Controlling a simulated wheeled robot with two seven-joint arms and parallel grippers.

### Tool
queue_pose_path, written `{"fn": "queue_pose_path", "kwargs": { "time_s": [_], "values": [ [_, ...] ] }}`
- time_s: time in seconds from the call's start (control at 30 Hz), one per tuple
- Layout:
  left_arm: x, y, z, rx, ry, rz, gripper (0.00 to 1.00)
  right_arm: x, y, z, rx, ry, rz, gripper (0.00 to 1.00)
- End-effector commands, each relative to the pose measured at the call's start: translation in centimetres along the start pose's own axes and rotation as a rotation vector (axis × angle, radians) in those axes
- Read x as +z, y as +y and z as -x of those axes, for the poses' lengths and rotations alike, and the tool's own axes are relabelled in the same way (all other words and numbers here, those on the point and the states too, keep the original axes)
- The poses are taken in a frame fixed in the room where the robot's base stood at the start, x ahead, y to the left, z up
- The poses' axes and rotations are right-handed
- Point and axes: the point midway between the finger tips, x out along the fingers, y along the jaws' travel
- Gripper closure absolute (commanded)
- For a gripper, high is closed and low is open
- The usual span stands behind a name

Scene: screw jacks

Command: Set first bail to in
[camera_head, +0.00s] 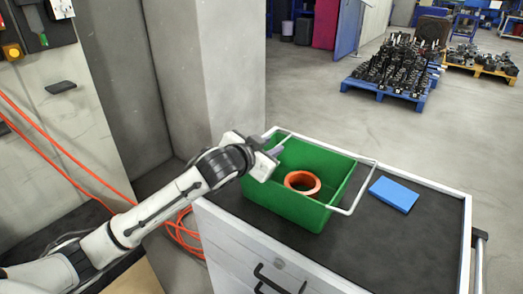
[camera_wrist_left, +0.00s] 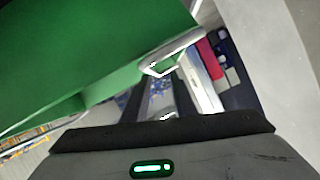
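A green bin (camera_head: 290,213) stands on the cabinet's dark top and holds an orange ring (camera_head: 303,183). One wire bail (camera_head: 375,172) sticks outward past the bin's right side. Another wire bail (camera_head: 284,134) is at the bin's upper left end, partly hidden by my left gripper (camera_head: 273,156). In the left wrist view, bent bail wire (camera_wrist_left: 178,50) shows along the green wall (camera_wrist_left: 100,45), near the tips of my left gripper (camera_wrist_left: 158,95). Its two dark fingers look apart, with a gap between them. I cannot tell whether they touch the wire. My right gripper is not in view.
A blue block (camera_head: 394,194) lies right of the bin on the cabinet top (camera_head: 425,240), which is otherwise clear. A concrete pillar (camera_head: 232,70) stands behind my left arm. Orange cables (camera_head: 65,165) hang at the left. Loaded pallets stand far off.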

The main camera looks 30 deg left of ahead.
Motion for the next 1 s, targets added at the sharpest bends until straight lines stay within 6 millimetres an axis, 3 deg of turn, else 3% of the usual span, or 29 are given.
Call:
{"fn": "queue_pose_path", "kwargs": {
  "time_s": [0.2,0.4,1.0],
  "values": [
    [0.1,0.0,4.2,0.000,0.000,-0.003,0.75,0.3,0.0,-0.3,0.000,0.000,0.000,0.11],
    [0.1,0.0,6.9,0.000,0.000,0.000,0.75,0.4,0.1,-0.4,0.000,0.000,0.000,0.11],
    [0.0,0.0,7.8,-0.001,-0.001,0.000,0.75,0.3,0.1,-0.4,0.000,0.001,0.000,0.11]
  ]
}}
